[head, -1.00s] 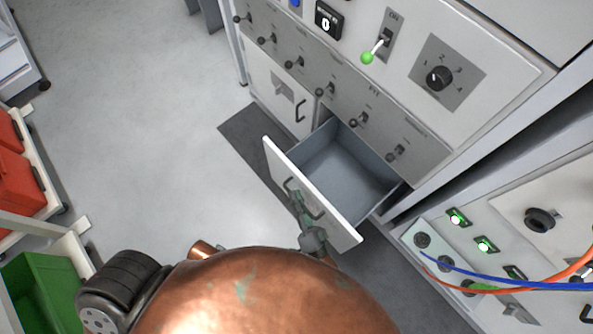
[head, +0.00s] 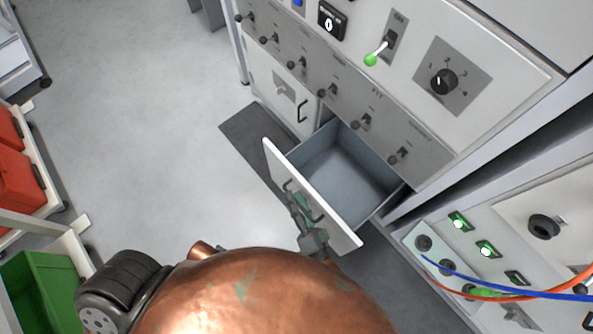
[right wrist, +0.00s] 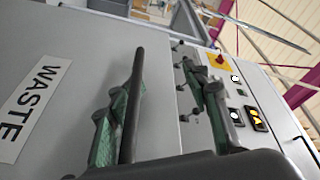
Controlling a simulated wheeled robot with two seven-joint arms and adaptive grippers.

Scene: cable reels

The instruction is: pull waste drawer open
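The waste drawer (head: 345,170) stands pulled out of the grey cabinet, and its grey inside looks empty. Its white front (head: 345,228) carries a dark bar handle, which shows large in the right wrist view (right wrist: 136,95) beside the "WASTE" label (right wrist: 36,102). My right gripper (head: 300,198) is at this handle. In the right wrist view its two green-padded fingers are spread apart: one lies against or just behind the bar, the other (right wrist: 213,105) is well clear of it on the other side. My left gripper is not in view.
The cabinet face (head: 345,95) has several knobs and a green-tipped switch (head: 371,59). A panel with blue and orange cables (head: 500,290) stands at right. Red bins (head: 18,180) and a green bin (head: 45,285) are at left. The floor (head: 150,130) between is clear.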

